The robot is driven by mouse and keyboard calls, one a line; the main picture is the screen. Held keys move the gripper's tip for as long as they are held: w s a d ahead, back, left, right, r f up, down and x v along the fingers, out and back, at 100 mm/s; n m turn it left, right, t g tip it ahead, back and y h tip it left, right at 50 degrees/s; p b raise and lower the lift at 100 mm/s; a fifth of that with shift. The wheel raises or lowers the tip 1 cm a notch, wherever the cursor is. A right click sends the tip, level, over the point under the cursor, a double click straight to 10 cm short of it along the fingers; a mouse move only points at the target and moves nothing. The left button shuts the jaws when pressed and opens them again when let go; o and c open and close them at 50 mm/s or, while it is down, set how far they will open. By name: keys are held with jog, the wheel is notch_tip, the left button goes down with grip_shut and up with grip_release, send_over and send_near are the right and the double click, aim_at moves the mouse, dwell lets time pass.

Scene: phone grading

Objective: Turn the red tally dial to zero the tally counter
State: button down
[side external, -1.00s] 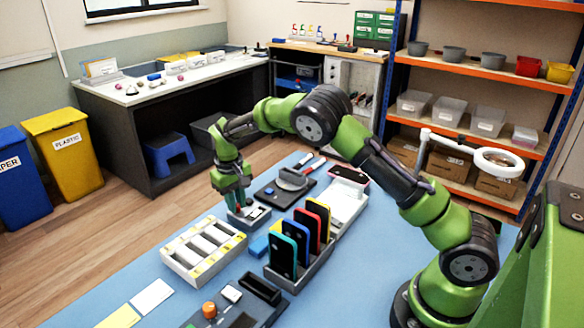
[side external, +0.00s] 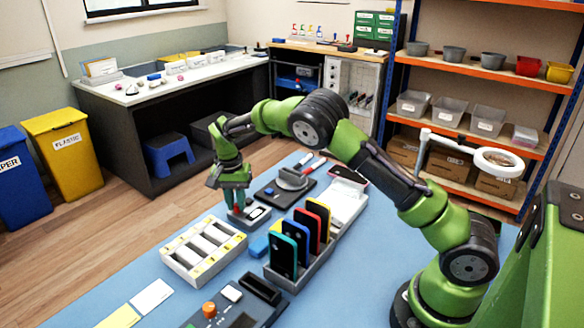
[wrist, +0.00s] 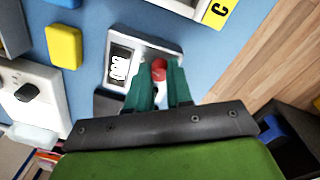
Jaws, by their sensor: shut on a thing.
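The tally counter (side external: 261,212) is a small grey box on the blue mat, with a white number window on its top. In the wrist view the counter's window (wrist: 121,65) shows dark digits too small to read. The red tally dial (wrist: 159,66) shows between the teal fingers of my gripper (wrist: 165,75). My gripper (side external: 236,205) points down over the left part of the counter in the side view and is shut on the dial.
A white tray with several slots (side external: 204,250) lies just in front of the counter. A rack of upright phones (side external: 300,245) stands to the right. A dark plate with a grey round piece (side external: 290,180) lies behind. A blue block (side external: 259,247) sits close by.

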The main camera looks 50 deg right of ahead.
jog(key=shift+r+m, duration=0.1)
jog(key=shift+m, duration=1.7)
jog(key=c, duration=1.3)
grip_release()
notch_tip(320, 180, up, 17)
jog(key=shift+w, duration=0.4)
